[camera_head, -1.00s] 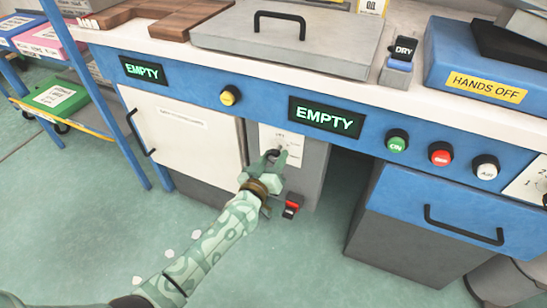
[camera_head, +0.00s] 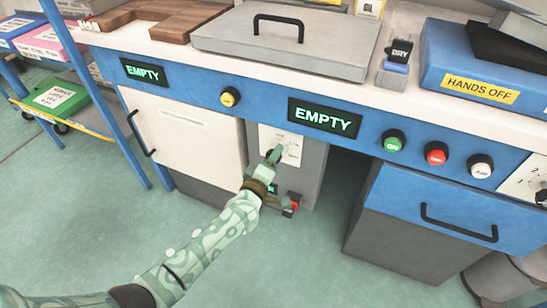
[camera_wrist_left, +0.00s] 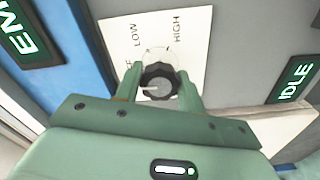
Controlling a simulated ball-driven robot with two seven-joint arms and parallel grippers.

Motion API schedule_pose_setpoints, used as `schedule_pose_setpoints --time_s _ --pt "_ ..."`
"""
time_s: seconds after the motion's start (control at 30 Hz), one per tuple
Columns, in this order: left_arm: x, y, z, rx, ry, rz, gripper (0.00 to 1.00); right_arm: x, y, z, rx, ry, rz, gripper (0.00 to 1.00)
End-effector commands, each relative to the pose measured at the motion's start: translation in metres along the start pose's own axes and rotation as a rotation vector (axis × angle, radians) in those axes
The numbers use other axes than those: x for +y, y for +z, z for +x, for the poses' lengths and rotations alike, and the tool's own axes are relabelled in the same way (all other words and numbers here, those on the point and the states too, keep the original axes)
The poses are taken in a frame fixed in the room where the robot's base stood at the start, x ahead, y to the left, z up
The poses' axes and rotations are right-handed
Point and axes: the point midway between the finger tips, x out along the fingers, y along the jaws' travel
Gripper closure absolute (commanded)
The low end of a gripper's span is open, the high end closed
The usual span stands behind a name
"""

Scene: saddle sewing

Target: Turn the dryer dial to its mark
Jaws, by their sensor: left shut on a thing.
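The dryer dial (camera_wrist_left: 160,80) is a dark ridged knob with a white pointer line, seen in the left wrist view. It sits on a white plate (camera_wrist_left: 190,30) printed LOW and HIGH, with another label partly hidden by a finger. The pointer line points left in that view, towards the partly hidden label. My left gripper (camera_wrist_left: 160,85) is shut on the dial, one finger on each side. In the head view my left gripper (camera_head: 273,156) reaches the white plate on the grey panel and mostly hides the dial. My right gripper is not in view.
A red-and-black switch (camera_head: 291,204) sits below the plate, close to my left wrist. Displays above read EMPTY (camera_head: 325,117), and one in the wrist view reads IDLE (camera_wrist_left: 295,80). A blue drawer (camera_head: 455,205) stands right, a white door (camera_head: 185,135) left.

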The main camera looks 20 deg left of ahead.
Motion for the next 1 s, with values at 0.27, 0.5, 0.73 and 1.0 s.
schedule_pose_setpoints --time_s 0.27,0.5,0.73,1.0 --pt "-0.0017 0.0000 -0.0006 0.000 -0.003 -0.081 0.84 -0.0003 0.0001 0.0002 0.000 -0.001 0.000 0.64" --pt "-0.0019 0.0000 -0.0007 0.000 -0.004 -0.098 0.83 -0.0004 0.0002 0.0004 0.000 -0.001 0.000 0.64" --pt "-0.0020 0.0000 -0.0007 0.001 -0.004 -0.098 0.84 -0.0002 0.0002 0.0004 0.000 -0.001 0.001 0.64" --pt "-0.0011 0.0000 -0.0004 0.000 -0.002 -0.096 0.39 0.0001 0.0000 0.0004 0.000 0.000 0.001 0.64"
